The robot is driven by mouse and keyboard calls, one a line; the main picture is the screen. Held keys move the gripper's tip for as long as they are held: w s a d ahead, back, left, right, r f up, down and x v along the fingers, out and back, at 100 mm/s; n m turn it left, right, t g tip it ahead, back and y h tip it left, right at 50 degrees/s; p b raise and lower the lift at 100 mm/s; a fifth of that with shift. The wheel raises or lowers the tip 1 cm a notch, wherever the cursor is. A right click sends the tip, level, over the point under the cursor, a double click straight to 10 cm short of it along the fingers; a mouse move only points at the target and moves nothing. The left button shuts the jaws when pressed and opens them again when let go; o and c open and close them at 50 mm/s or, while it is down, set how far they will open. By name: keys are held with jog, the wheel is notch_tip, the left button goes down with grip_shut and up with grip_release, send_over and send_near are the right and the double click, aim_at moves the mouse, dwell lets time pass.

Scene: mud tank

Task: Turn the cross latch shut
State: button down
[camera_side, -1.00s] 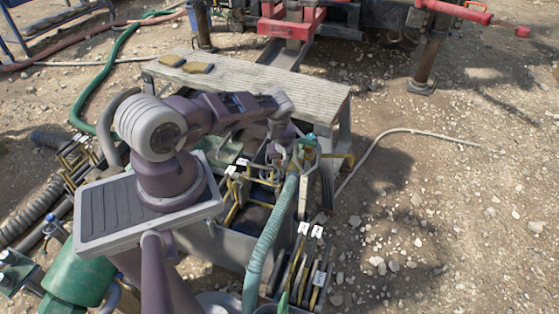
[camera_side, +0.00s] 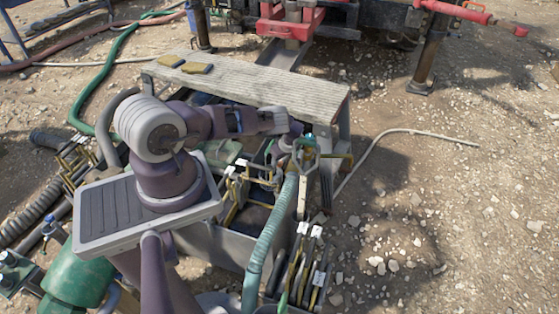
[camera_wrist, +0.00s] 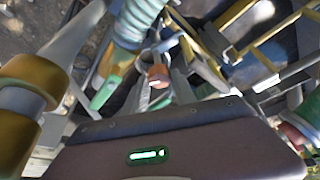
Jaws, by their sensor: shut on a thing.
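My gripper (camera_side: 298,158) is at the right end of the mud tank (camera_side: 225,245), just below the wooden plank and near the top of the teal hose. In the wrist view its fingers (camera_wrist: 157,90) reach forward from the purple gripper body, shut on a small orange-brown piece (camera_wrist: 157,74), which appears to be part of the cross latch. The rest of the latch is hard to make out among the metal parts, and its angle cannot be told. In the side view my wrist and nearby fittings largely hide the latch.
The teal ribbed hose (camera_side: 268,240) runs close beside my gripper and also shows in the wrist view (camera_wrist: 136,20). A weathered plank (camera_side: 260,85) lies behind. Yellow-handled bars with white tags (camera_side: 303,228) crowd the tank. Open gravel lies to the right.

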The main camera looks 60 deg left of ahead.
jog(key=shift+d, duration=0.15)
jog(key=c, duration=1)
grip_release()
